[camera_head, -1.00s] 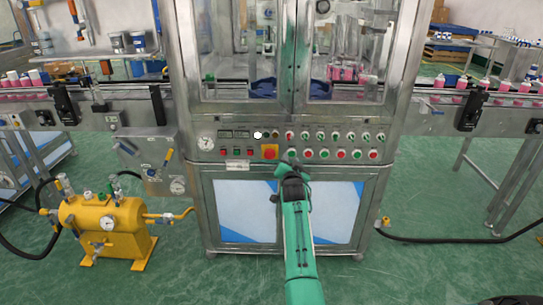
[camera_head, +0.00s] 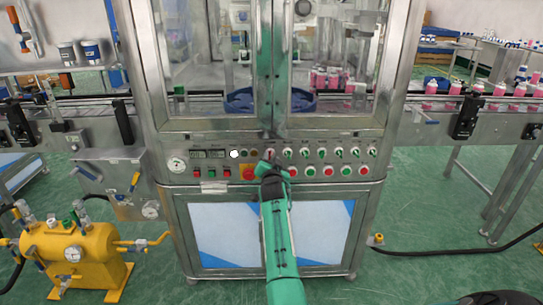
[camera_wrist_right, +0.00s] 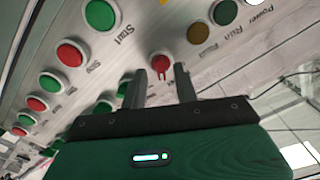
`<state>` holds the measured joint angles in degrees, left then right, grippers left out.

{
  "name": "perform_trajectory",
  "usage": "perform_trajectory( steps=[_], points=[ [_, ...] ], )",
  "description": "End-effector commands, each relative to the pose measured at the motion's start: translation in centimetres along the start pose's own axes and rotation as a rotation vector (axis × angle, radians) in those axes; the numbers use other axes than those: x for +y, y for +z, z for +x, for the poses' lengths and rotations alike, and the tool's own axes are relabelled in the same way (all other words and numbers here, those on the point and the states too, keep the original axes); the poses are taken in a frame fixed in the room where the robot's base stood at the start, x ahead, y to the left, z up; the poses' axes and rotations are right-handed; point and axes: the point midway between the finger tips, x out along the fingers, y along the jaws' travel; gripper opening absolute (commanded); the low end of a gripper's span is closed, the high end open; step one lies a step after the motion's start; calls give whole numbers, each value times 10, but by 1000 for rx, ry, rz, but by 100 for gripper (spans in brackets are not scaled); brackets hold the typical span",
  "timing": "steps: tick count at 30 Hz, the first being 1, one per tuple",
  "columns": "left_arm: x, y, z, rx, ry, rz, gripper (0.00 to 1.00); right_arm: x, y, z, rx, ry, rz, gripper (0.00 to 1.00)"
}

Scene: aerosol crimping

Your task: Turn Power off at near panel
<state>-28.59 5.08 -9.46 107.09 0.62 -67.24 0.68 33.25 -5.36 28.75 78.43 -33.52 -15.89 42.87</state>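The near control panel (camera_head: 325,158) is on the front of the steel machine, with lamps, switches and push buttons. My right gripper (camera_head: 268,166) is at the panel, near the left end of the upper switch row. In the right wrist view, its two fingers (camera_wrist_right: 161,70) stand apart. A red knob (camera_wrist_right: 160,65) shows in the gap between the fingertips; I cannot tell if they touch it. A "Power" label (camera_wrist_right: 258,21) is to the upper right, by a row of lamps. The white lamp (camera_head: 234,154) looks lit. My left gripper is not in view.
A red button on a yellow plate (camera_head: 249,173) is just left of my right gripper. Several green and red buttons (camera_head: 328,171) line the panel to the right. A yellow tank (camera_head: 72,249) stands on the floor at left. A conveyor (camera_head: 470,102) carries pink bottles.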

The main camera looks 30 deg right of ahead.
Motion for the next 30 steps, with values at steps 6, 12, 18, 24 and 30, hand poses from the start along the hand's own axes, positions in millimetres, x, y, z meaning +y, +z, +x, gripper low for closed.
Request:
perform_trajectory(
  steps=[6, 12, 18, 24, 30],
  points=[
    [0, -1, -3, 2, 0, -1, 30, -1, 0, 0, 0, 1, 0, 30],
    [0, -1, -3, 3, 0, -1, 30, -1, 0, 0, 0, 0, 0, 22],
    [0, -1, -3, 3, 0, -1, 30, -1, 0, 0, 0, 0, 0, 0],
    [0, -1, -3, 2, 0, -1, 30, -1, 0, 0, 0, 0, -11, 0],
    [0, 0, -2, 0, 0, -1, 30, -1, 0, 0, 0, 1, -73, 0]
  ],
)
